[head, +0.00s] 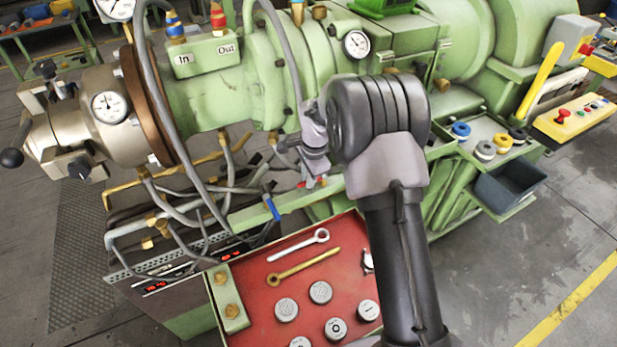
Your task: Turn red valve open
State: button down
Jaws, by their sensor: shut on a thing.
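My gripper (310,178) points down in front of the green extruder (250,90), at the pipework below its barrel. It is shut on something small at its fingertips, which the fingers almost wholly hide. A trace of red shows there, fitting the red valve, but its handle angle cannot be made out. A blue valve handle (272,208) is in plain view on the pipes to the lower left of my gripper. My forearm and wrist cover the area right of the gripper.
Grey hoses and brass fittings (150,222) crowd the space left of the gripper. Below is a red tray (262,268) with two wrenches and several round weights. Floor is free at right.

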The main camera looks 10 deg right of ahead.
dwell(0.7)
jog(key=s+d+n+g+y+p, duration=0.1)
jog(key=d+n+p, duration=0.5)
jog(key=n, duration=1.2)
jog(key=shift+s+d+g+y+p, duration=0.3)
jog(key=shift+s+d+g+p, duration=0.1)
jog(key=shift+s+g+p, duration=0.5)
jog(key=shift+s, duration=0.1)
jog(key=c, duration=1.4)
grip_release()
jog(key=d+r+p, duration=0.1)
jog(key=r, duration=0.4)
jog(key=d+r+p, duration=0.1)
jog(key=r+p, duration=0.1)
jog(key=r, duration=0.4)
jog(key=w+d+r+p, duration=0.1)
jog(key=r+p, duration=0.1)
jog(key=r, duration=0.4)
jog(key=shift+d, duration=0.2)
